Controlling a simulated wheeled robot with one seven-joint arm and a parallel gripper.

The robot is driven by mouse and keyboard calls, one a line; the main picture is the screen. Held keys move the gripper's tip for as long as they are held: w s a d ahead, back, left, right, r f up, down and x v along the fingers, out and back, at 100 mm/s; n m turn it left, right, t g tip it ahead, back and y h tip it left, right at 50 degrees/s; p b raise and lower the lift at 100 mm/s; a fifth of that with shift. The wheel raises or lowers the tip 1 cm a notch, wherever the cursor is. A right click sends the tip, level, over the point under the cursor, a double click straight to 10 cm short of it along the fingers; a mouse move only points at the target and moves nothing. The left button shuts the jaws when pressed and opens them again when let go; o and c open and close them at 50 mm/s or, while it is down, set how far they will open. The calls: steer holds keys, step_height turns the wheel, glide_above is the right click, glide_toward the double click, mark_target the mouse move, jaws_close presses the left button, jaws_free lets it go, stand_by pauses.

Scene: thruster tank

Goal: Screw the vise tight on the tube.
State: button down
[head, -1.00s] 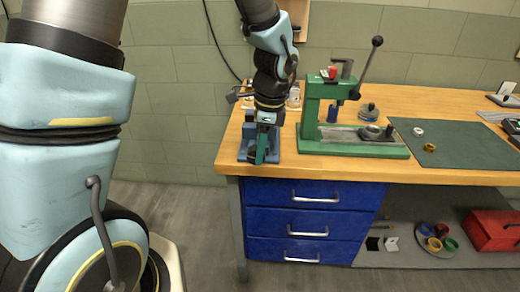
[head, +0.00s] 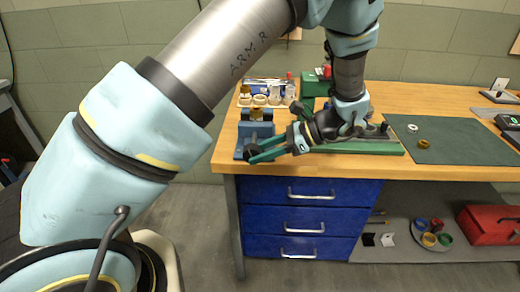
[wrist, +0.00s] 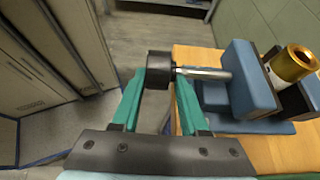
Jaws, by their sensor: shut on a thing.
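The blue vise (head: 256,131) stands at the left end of the wooden bench. A gold tube (wrist: 292,66) stands upright between the vise's dark jaw pads; it also shows in the head view (head: 257,114). I cannot tell how firmly the pads press on it. A bright screw rod (wrist: 207,74) runs from the vise's blue block (wrist: 248,78) to a black knob (wrist: 160,67). My gripper (wrist: 160,80) has its green fingers on either side of this knob and is shut on it. In the head view my gripper (head: 254,153) reaches the vise's front from the right.
A green press (head: 365,147), partly hidden by my arm, stands close on the right. Small items (head: 285,92) stand behind the vise. A dark green mat (head: 455,142) holds two rings. Blue drawers (head: 300,220) are below; open floor lies to the left.

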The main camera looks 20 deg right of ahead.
steer(key=y, duration=0.1)
steer(key=f+t+y, duration=0.1)
steer(key=y, duration=0.1)
steer(key=shift+s+a+f+b, duration=0.15)
steer(key=shift+s+b, duration=0.2)
steer(key=shift+b, duration=0.05)
steer(key=shift+f+t+y+b, duration=0.15)
steer(key=shift+t+y+b, duration=0.45)
steer(key=shift+y, duration=0.7)
steer(key=shift+w, duration=0.1)
steer(key=c, duration=0.6)
jaws_free()
steer(key=shift+a, duration=0.1)
steer(key=shift+b+v, duration=1.9)
steer(key=shift+v, duration=3.55)
steer(key=shift+f, duration=0.15)
